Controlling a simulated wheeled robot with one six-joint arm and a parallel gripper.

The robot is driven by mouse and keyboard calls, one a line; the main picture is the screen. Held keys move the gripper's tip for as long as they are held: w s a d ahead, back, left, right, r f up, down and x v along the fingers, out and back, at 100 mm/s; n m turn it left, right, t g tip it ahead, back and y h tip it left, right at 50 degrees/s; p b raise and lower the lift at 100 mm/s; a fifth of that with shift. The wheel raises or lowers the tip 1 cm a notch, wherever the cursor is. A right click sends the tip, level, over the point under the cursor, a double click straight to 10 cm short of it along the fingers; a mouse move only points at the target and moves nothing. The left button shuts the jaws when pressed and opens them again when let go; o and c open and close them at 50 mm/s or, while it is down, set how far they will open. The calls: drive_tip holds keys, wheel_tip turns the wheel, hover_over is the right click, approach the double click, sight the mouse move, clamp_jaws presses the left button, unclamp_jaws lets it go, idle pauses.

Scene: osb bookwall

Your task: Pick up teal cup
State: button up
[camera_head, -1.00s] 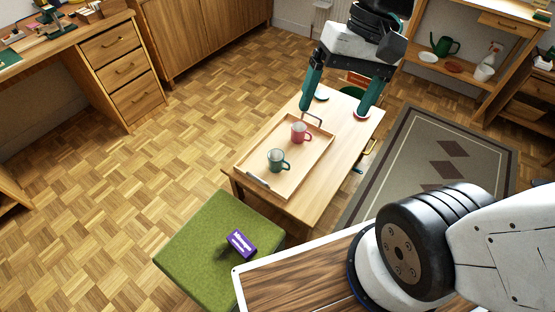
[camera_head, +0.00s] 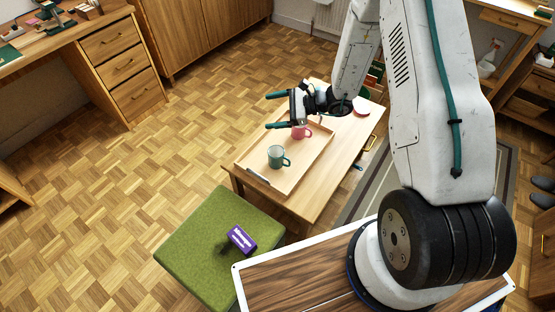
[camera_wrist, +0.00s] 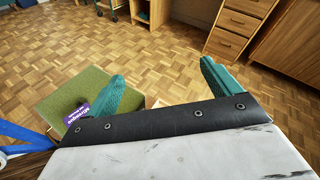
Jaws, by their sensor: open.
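The teal cup (camera_head: 277,157) stands upright in a wooden tray (camera_head: 258,181) on a low wooden table (camera_head: 344,154) in the head view. A pink cup (camera_head: 300,132) stands behind it in the same tray, partly hidden by my gripper. My gripper (camera_head: 270,110) has teal fingers spread apart and empty, pointing left above the far side of the tray. It is up and beyond the teal cup, not touching it. In the wrist view my gripper (camera_wrist: 165,82) shows both fingers wide apart over the floor, and neither cup is visible there.
A green stool (camera_head: 190,252) with a purple box (camera_head: 241,239) stands in front of the table. A desk with drawers (camera_head: 124,68) is at the left. Parquet floor (camera_head: 165,165) lies open between them. A rug (camera_head: 353,206) lies at the right.

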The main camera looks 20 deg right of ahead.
drive_tip(key=d+f+m+t+h, duration=0.2)
drive_tip(key=d+f+m+t, duration=0.15)
drive_tip(key=f, duration=0.75)
drive_tip(key=m+t+h, duration=0.1)
drive_tip(key=m+h, duration=0.2)
drive_tip(key=m, duration=0.3)
approach(270, 151)
drive_tip(key=shift+n, duration=0.25)
drive_tip(key=x, duration=0.5)
drive_tip(key=shift+w+a+f, duration=0.15)
drive_tip(key=shift+w+a, duration=0.05)
drive_tip(key=shift+a, duration=0.15)
drive_tip(key=c, duration=1.2)
